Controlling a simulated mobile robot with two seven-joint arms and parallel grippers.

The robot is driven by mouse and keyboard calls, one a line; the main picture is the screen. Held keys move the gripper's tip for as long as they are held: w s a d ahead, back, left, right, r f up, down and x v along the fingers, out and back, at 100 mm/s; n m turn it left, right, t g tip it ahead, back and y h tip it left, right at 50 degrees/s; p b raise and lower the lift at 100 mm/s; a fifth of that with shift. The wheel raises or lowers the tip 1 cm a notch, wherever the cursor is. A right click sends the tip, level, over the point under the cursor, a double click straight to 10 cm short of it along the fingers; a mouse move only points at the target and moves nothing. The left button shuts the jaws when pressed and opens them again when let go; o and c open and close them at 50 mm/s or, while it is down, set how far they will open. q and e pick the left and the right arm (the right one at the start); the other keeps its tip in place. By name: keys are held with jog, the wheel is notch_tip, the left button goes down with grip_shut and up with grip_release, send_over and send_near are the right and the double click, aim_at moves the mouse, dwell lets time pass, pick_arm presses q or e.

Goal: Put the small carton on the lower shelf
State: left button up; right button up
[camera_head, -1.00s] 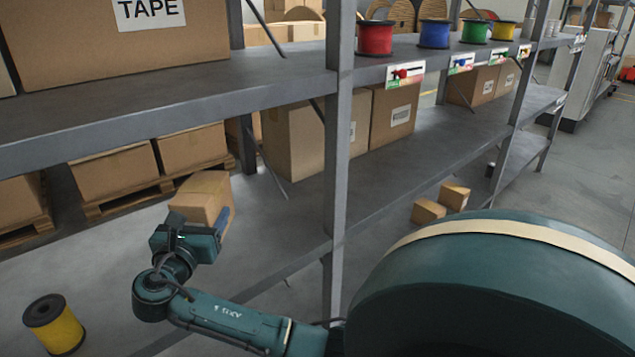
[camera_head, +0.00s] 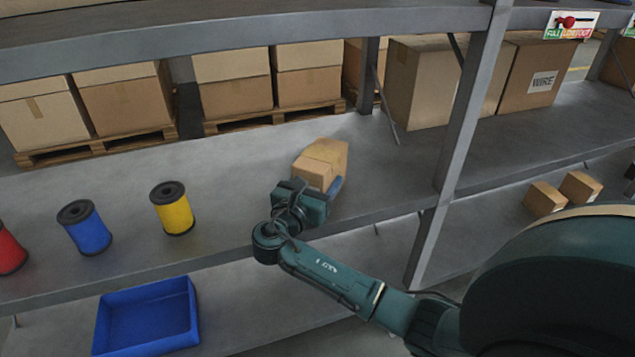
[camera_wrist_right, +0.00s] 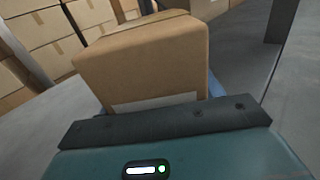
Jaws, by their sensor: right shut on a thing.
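The small brown carton (camera_head: 322,163) is in my right gripper (camera_head: 322,190), which is shut on it. In the head view it is over the grey shelf (camera_head: 240,165) that carries the spools; I cannot tell whether it touches the surface. In the right wrist view the carton (camera_wrist_right: 150,62) fills the space in front of the gripper, with a pale label low on its near face and a strip of blue finger at its right. A lower shelf (camera_head: 270,300) shows beneath. My left gripper is not in view.
Red (camera_head: 8,250), blue (camera_head: 84,228) and yellow (camera_head: 172,208) spools stand left on the shelf. A blue bin (camera_head: 148,318) is on the lower shelf. A grey upright (camera_head: 465,120) stands right of the carton. Large cartons (camera_head: 425,85) stand behind it; two small cartons (camera_head: 545,198) are lower right.

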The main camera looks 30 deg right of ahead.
jog(key=shift+r, duration=0.1)
jog(key=o, duration=1.4)
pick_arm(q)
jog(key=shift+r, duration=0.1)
pick_arm(e)
jog(key=shift+s+a, duration=0.15)
jog(key=shift+a, duration=0.15)
jog(key=p+v, duration=0.2)
jog(key=v, duration=0.8)
jog(key=shift+s+a, duration=0.2)
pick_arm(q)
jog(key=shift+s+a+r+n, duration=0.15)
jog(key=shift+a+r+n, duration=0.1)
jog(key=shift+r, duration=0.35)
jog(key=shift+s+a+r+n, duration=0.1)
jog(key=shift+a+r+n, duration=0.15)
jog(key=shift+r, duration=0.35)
pick_arm(e)
jog(key=shift+s+a, duration=0.25)
jog(key=shift+a, duration=0.1)
